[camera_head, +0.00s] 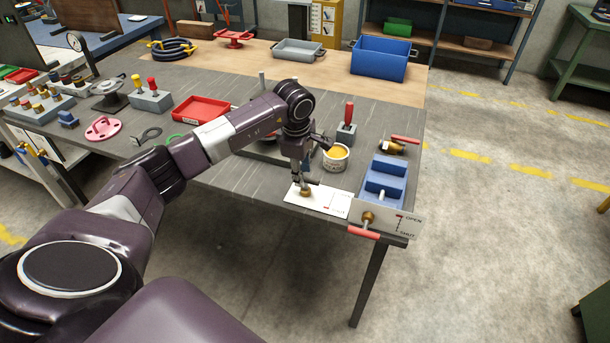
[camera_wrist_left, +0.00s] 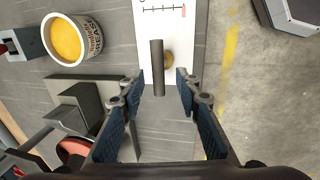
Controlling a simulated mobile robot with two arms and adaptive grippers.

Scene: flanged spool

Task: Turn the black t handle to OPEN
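The black T handle (camera_wrist_left: 157,68) is a dark bar on a brass stem (camera_wrist_left: 168,62) over a white plate (camera_head: 328,203). In the left wrist view its bar runs along the picture's height. My left gripper (camera_head: 305,183) points down at it. In that view the open left fingers (camera_wrist_left: 160,88) stand on either side of the bar's near end, with gaps on both sides. The plate's scale and red mark show at the top of the wrist view; its lettering is too small to read. In the head view the gripper mostly hides the handle. My right gripper is not in view.
A red T handle (camera_head: 363,233) with an OPEN/SHUT plate (camera_head: 407,222) is at the table's front right corner. A grease tin (camera_head: 336,158) and a red-handled lever (camera_head: 348,115) stand close behind the left gripper.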

